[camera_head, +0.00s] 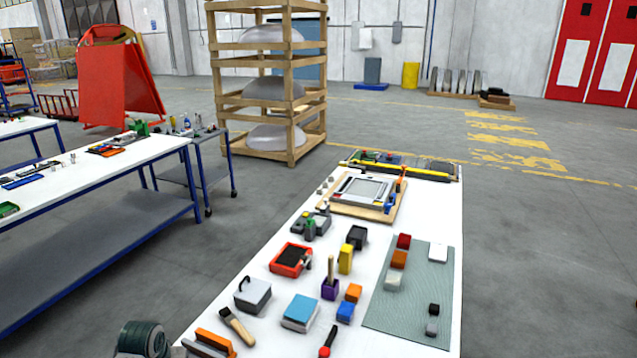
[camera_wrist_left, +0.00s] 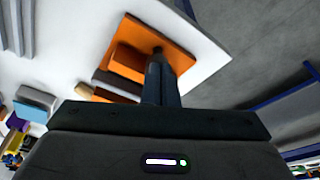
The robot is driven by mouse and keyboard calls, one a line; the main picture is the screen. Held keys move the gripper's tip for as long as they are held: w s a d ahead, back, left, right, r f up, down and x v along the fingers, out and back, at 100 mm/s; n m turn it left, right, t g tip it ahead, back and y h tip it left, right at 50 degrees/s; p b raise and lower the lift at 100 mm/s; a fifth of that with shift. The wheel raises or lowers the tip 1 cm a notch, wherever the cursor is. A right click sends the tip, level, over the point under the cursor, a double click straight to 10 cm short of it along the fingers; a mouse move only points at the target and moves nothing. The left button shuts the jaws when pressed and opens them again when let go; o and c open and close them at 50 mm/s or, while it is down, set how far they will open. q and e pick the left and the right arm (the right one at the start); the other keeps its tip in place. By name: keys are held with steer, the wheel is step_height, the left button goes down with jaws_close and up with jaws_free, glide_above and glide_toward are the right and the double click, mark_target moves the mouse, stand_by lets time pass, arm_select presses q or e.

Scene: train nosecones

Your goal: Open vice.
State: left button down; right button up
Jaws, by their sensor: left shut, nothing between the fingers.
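An orange and grey block-like fixture, which may be the vice, lies at the near left edge of the white table; its orange part (camera_head: 215,340) and grey part (camera_head: 200,349) show at the bottom of the head view. In the left wrist view its orange part (camera_wrist_left: 130,62) fills the upper middle, with a grey bar (camera_wrist_left: 115,85) beside it. My left gripper (camera_wrist_left: 158,58) is shut and empty, its fingertips in front of the orange part; I cannot tell if they touch. In the head view only a dark part of my left arm shows at bottom left. My right gripper is not in view.
A grey-green device (camera_head: 310,222) and a red frame (camera_head: 291,259) are farther back. A green mat (camera_head: 410,310) with small blocks lies right.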

arm_select(q)
steer(key=shift+f+b, duration=0.55)
steer(key=shift+f, duration=1.3)
steer(key=shift+w+r, duration=0.1)
steer(key=shift+w, duration=0.15)
steer(key=shift+r+p, duration=0.1)
steer(key=shift+p, duration=0.45)
steer(key=shift+d, duration=0.25)
steer(key=shift+s+d, duration=0.1)
steer(key=shift+s, duration=0.1)
steer(key=shift+w+v, duration=0.2)
steer(key=shift+v, duration=0.75)
steer(key=shift+w+v, duration=0.15)
steer(key=shift+v, duration=0.75)
steer(key=shift+w+v, duration=0.2)
steer(key=shift+v, duration=0.75)
steer(key=shift+r, duration=0.15)
